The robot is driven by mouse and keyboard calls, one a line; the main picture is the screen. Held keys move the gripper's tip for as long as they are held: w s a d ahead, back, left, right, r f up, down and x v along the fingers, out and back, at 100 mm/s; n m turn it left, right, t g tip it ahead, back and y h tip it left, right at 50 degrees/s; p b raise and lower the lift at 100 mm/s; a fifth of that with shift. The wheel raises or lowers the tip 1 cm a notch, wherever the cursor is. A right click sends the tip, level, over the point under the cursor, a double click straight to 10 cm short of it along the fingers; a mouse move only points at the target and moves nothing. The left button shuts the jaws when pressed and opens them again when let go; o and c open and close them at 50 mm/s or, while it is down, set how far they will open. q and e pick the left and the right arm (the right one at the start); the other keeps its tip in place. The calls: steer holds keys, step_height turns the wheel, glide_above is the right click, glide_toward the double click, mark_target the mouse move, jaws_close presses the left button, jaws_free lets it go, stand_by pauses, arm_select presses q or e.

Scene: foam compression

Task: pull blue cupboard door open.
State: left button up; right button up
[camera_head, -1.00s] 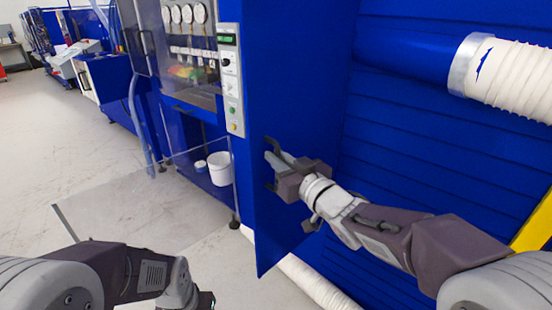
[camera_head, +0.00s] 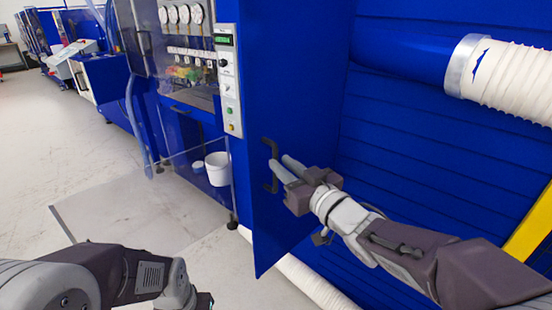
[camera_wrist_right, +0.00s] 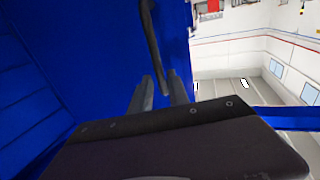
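The blue cupboard door (camera_head: 300,80) is a tall flat panel in the middle of the head view. Its black bar handle (camera_head: 270,165) is near the panel's left edge. My right gripper (camera_head: 287,168) is just right of the handle, its two grey fingers parted and pointing at it. In the right wrist view, the dark handle (camera_wrist_right: 153,45) runs down to the gap between the fingers (camera_wrist_right: 160,92). I cannot tell whether they touch it. My left arm is at the lower left; its fingers are not visible.
A control panel (camera_head: 228,80) and a machine with gauges stand left of the door. A white bucket (camera_head: 217,169) is below them. A ribbed white hose (camera_head: 508,82) is at the upper right. Pale floor (camera_head: 60,150) is open at left.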

steer(key=v, duration=0.5)
steer(key=shift+s+p, duration=0.15)
steer(key=shift+p, duration=0.15)
steer(key=w+d+f+m+g+h, duration=0.1)
steer(key=d+f+m+g+h, duration=0.2)
steer(key=f, duration=0.6)
steer(key=w+d+f+m+g+h, duration=0.1)
steer(key=d+f+m+h, duration=0.1)
steer(key=d+f+h, duration=0.45)
steer(key=s+d+f+m+g, duration=0.2)
steer(key=s+f+g, duration=0.3)
steer(key=f, duration=0.5)
steer(key=s+f+g, duration=0.4)
steer(key=s+g, duration=0.1)
steer(key=s, duration=0.8)
step_height(320, 180, up, 12)
steer(key=p, duration=1.3)
steer(key=shift+w+d+n, duration=0.2)
steer(key=shift+w+n, duration=0.1)
steer(key=shift+w, duration=0.05)
